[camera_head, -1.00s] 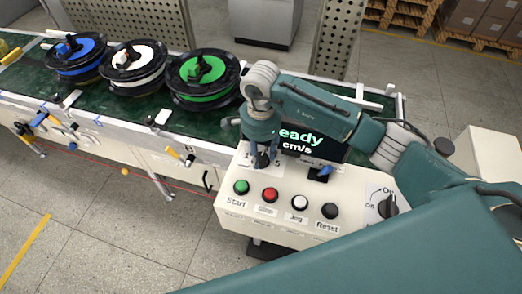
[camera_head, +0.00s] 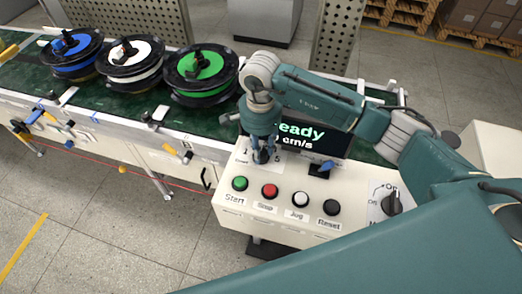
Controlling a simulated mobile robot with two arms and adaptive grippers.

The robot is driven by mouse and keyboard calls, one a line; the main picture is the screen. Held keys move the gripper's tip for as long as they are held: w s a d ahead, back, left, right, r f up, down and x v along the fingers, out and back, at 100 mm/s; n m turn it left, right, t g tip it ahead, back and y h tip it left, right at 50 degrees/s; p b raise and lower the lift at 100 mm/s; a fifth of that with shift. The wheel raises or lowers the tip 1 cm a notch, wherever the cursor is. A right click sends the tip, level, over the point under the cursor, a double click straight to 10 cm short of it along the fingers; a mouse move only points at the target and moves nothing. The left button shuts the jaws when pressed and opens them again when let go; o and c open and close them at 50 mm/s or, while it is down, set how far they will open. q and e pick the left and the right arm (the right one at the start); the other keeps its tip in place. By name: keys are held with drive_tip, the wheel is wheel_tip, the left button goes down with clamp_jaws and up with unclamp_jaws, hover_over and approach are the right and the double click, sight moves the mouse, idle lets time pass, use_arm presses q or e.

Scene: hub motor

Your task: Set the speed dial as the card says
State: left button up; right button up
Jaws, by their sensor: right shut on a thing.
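My right gripper (camera_head: 263,157) reaches down onto the top left of the cream control panel (camera_head: 245,210). It is shut on the speed dial, which its fingers mostly hide. A white scale plate (camera_head: 241,156) shows around the fingers, with a few small marks that I cannot read fully. Behind it, a dark display (camera_head: 325,146) shows "eady" in green and "cm/s" in white; my arm covers its left part and the figure. I cannot make out a card with a speed on it. My left gripper is not in view.
The panel has a green Start (camera_head: 240,184), red Stop (camera_head: 270,191), white Jog (camera_head: 300,198) and black Reset button (camera_head: 331,207). A blue switch (camera_head: 325,167) and a black rotary switch (camera_head: 392,203) sit to the right. Three reels stand on the green conveyor (camera_head: 100,98).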

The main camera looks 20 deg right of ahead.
drive_tip(key=o, duration=0.9)
drive_tip(key=shift+a, duration=0.15)
wheel_tip(320, 180, up, 12)
drive_tip(key=shift+r, duration=0.1)
drive_tip(key=shift+s, duration=0.1)
